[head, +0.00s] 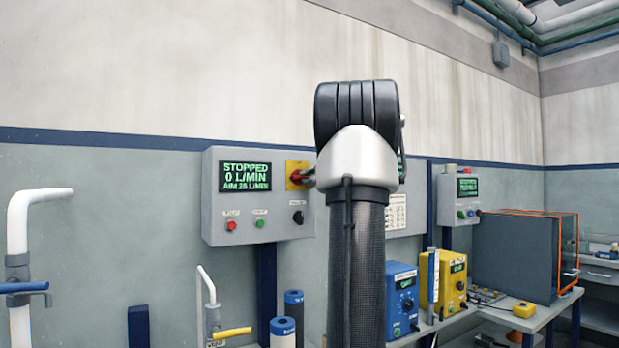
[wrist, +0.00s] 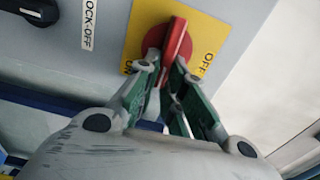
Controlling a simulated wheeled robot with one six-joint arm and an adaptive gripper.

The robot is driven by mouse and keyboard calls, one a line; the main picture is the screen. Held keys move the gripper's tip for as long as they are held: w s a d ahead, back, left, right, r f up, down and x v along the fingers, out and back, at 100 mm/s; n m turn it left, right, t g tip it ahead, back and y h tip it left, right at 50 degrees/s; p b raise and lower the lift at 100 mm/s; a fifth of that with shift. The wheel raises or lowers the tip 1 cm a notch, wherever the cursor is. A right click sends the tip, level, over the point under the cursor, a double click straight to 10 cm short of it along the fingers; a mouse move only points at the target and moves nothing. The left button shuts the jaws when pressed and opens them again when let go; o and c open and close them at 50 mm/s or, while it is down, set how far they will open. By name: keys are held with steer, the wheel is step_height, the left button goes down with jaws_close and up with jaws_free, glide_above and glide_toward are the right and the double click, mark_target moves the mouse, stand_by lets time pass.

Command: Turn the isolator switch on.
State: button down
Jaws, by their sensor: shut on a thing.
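The isolator switch is a red rotary handle (wrist: 176,38) on a yellow plate (wrist: 207,30), fixed to a grey control box. In the wrist view the plate reads "OFF" on the right side, with a partly hidden label at the lower left. My gripper (wrist: 167,72) has its green-padded fingers on both sides of the lower part of the red handle, shut on it. In the head view the yellow plate (head: 295,168) and red handle (head: 300,178) show at the box's upper right, partly hidden by my arm. My fingertips are hidden there.
The grey control box (head: 212,210) has a display reading "STOPPED 0 L/MIN", red and green buttons and a black knob (head: 298,217). A "LOCK-OFF" label (wrist: 88,22) is beside the plate. Blue (head: 402,285) and yellow (head: 452,282) units stand on the bench at right. White pipes stand at left.

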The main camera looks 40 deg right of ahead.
steer(key=shift+f+m, duration=0.2)
steer(key=shift+m, duration=0.2)
steer(key=c, duration=1.5)
jaws_free()
steer(key=shift+r, duration=0.1)
steer(key=v, duration=1.2)
